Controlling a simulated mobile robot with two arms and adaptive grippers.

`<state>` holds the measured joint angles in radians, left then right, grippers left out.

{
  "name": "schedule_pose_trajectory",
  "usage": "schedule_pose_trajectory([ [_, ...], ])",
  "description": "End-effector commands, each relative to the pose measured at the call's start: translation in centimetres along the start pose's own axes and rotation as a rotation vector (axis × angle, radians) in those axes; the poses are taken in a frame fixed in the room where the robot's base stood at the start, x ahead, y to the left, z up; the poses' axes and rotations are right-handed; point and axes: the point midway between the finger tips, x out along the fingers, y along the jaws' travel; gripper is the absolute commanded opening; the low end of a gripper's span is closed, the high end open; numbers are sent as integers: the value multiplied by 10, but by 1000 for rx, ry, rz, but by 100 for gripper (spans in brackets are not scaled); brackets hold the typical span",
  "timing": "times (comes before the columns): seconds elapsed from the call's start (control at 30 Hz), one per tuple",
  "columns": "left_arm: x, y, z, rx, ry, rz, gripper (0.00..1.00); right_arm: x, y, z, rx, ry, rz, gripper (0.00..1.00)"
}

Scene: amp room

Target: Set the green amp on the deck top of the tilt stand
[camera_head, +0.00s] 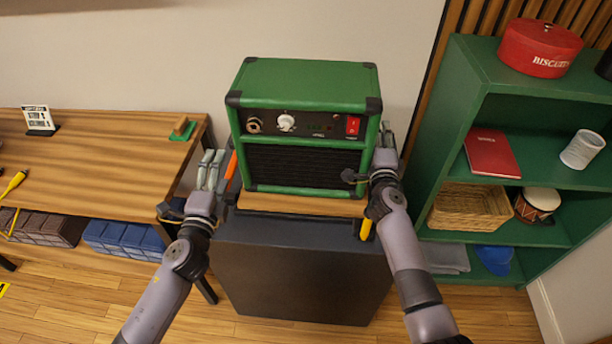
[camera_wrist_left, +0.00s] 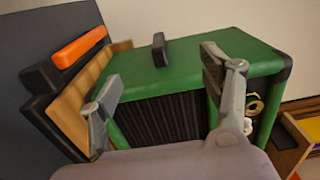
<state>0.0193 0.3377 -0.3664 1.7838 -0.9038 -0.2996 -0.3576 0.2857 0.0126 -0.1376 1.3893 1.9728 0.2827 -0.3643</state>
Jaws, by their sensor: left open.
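The green amp (camera_head: 300,115) stands upright over the wooden deck top (camera_head: 290,203) of the tilt stand (camera_head: 300,268), its black grille and knobs facing me. No gap shows between amp and wood. My left gripper (camera_head: 211,168) is open and empty, just left of the amp. In the left wrist view, its spread fingers (camera_wrist_left: 165,95) show in front of the amp's green side panel (camera_wrist_left: 190,65), which has a black handle (camera_wrist_left: 161,50). My right gripper (camera_head: 385,155) is at the amp's right side; its fingers are partly hidden and their hold is unclear.
An orange lever (camera_head: 231,165) sits at the stand's left edge, a yellow one (camera_head: 366,229) at its front right. A wooden bench (camera_head: 95,160) is at the left. A green shelf (camera_head: 550,155) with a biscuit tin (camera_head: 540,50) stands close on the right.

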Motion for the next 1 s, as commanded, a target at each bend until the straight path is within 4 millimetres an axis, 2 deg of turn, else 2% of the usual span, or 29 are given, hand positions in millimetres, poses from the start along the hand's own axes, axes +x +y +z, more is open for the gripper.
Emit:
schedule_pose_trajectory([
  [0.13, -9, 0, 0, 1, -1, 0, 71, 0, 0, 0, 0, 0, 0, 38],
  [0.4, -10, -1, 1, 1, -1, -1, 71, 0, 0, 0, 0, 0, 0, 39],
  [0.9, -10, 0, 0, 0, -1, -1, 71, 0, 0, 0, 0, 0, 0, 72],
  [1.0, -10, 0, 0, 0, -1, -1, 71, 0, 0, 0, 0, 0, 0, 72],
])
